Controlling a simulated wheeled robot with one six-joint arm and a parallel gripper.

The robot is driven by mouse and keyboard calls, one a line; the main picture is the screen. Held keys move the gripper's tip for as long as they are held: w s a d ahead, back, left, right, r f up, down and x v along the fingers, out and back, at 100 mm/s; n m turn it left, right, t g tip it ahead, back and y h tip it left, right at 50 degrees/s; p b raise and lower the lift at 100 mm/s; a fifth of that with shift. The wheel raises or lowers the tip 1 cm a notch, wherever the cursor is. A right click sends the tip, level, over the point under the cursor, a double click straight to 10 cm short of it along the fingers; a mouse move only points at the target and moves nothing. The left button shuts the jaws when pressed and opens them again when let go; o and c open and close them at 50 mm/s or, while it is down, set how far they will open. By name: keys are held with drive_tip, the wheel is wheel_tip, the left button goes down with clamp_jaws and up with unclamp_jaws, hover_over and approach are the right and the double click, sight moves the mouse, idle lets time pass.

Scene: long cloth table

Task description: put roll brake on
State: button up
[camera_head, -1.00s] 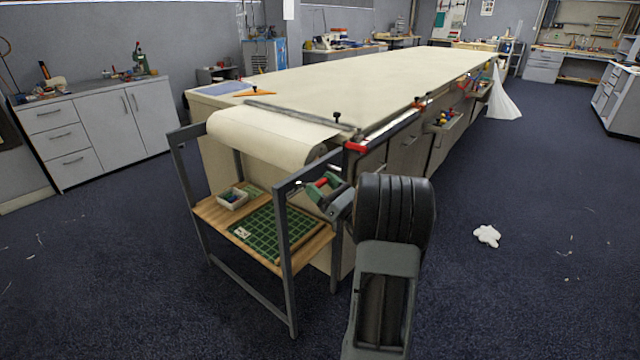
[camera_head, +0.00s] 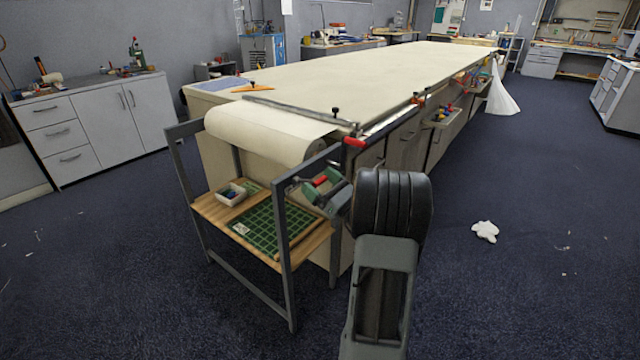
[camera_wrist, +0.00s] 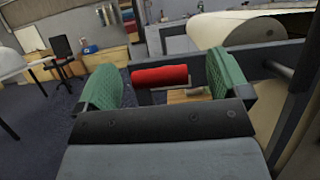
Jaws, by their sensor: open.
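The roll brake shows as a red grip (camera_head: 321,181) on a dark holder beside the end frame of the roll stand. In the wrist view the red grip (camera_wrist: 160,75) lies crosswise between the two green finger pads. My gripper (camera_head: 317,187) is open at the stand's near right post, and its pads also show in the wrist view (camera_wrist: 165,80). Gaps show between the pads and the grip's ends; I cannot tell its depth between them. The paper roll (camera_head: 265,135) hangs at the table's near end. The brake's contact with the roll is hidden.
The grey stand post (camera_head: 284,250) is close to my gripper. A wooden shelf (camera_head: 207,208) below holds a green grid mat (camera_head: 270,228) and a small white box (camera_head: 232,192). Another red handle (camera_head: 353,142) is at the table corner. Floor to the right is mostly clear.

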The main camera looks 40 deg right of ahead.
drive_tip(key=v, duration=1.4)
drive_tip(key=shift+p, duration=0.3)
drive_tip(key=shift+w, duration=0.1)
